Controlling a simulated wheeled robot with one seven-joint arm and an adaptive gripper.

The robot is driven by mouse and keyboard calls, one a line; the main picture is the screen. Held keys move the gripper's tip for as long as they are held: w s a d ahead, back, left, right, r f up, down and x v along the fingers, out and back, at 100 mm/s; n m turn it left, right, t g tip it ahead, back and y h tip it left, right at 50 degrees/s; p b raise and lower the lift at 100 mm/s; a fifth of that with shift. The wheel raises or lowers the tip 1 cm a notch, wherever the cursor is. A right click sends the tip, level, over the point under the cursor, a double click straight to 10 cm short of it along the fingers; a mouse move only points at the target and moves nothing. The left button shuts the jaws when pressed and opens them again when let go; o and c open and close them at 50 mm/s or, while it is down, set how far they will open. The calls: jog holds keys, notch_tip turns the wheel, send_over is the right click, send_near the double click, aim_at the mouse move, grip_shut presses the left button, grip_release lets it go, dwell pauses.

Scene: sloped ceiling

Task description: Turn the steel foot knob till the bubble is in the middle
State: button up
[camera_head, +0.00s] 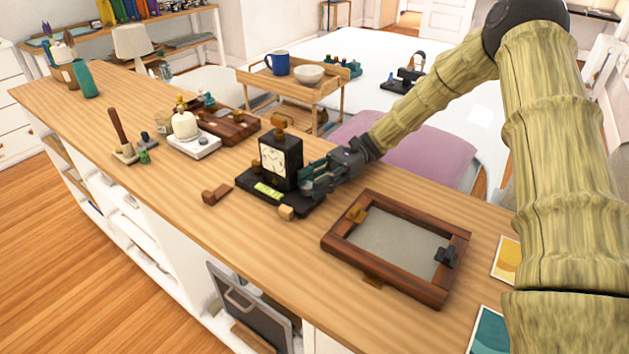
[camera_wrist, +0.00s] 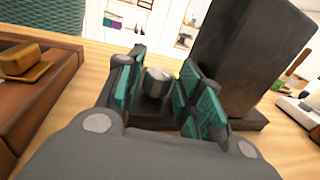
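The black device (camera_head: 281,160) with a white dial stands on a dark base (camera_head: 250,183) on the wooden counter. A yellow-green level vial (camera_head: 268,190) lies on the base's front; its bubble is too small to place. The steel foot knob (camera_wrist: 158,80) shows in the wrist view as a short grey cylinder at the base. My gripper (camera_head: 310,187) is at the right side of the device. In the wrist view my gripper (camera_wrist: 160,92) has its teal-padded fingers open on either side of the knob, with small gaps visible. The head view hides the knob behind my gripper.
A wooden frame (camera_head: 338,236) with a grey panel lies to the right. A candle-like white item (camera_head: 184,125) stands farther left.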

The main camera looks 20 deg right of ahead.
jog(key=shift+d, duration=0.1)
jog(key=v, duration=1.1)
jog(key=shift+w+d, duration=0.3)
jog(key=shift+d, duration=0.1)
jog(key=shift+r, duration=0.1)
